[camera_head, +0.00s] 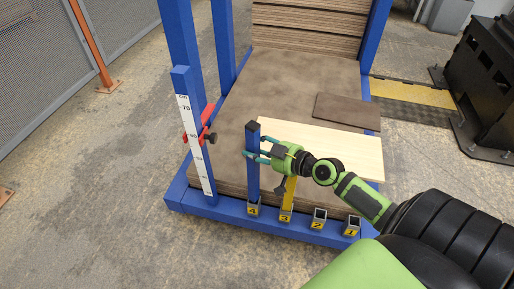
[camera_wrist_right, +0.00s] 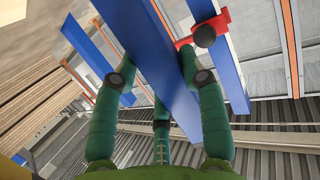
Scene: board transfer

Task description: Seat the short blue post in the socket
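The short blue post (camera_head: 252,175) has a dark cap and stands upright at the front edge of the rack. Its lower end meets the square socket marked 4 (camera_head: 254,209); I cannot tell how deep it sits. My right gripper (camera_head: 257,146) reaches in from the right with its green fingers on either side of the post's upper part. In the right wrist view the blue post (camera_wrist_right: 152,65) runs between the fingers (camera_wrist_right: 155,62), which appear to press on both sides. My left gripper is not in view.
A yellow post (camera_head: 289,190) stands at socket 3. Sockets 2 (camera_head: 318,221) and 1 (camera_head: 351,227) look empty. A tall blue post with a scale (camera_head: 200,150) and red clamp (camera_head: 208,115) stands left. A pale board (camera_head: 330,145) and a dark board (camera_head: 345,110) lie behind.

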